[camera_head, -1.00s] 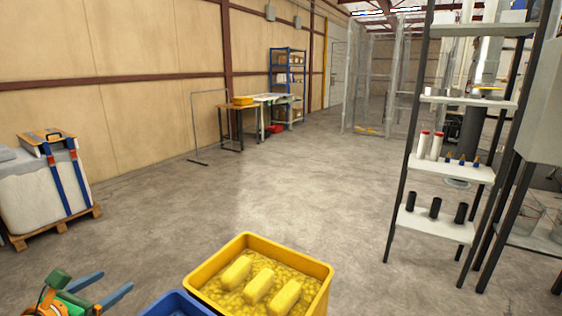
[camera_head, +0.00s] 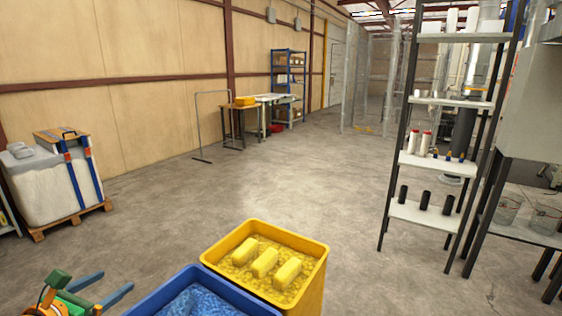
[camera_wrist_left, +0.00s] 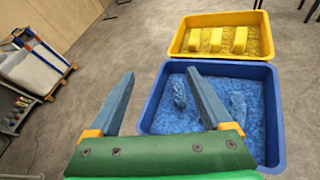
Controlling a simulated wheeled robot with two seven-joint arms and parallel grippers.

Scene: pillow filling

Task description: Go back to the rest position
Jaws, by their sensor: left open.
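My left gripper (camera_head: 108,288) shows at the bottom left of the head view, with its two blue fingers apart and nothing between them. The left wrist view shows the same open fingers (camera_wrist_left: 160,100); the right finger overlaps the blue bin in the picture. My right gripper is not in view.
A blue bin (camera_head: 228,289) with blue filling stands in front of a yellow bin (camera_head: 314,277) holding several yellow blocks on yellow filling. A white sack on a pallet (camera_head: 58,224) stands at the left. A shelf rack (camera_head: 425,216) stands right. The middle floor is clear.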

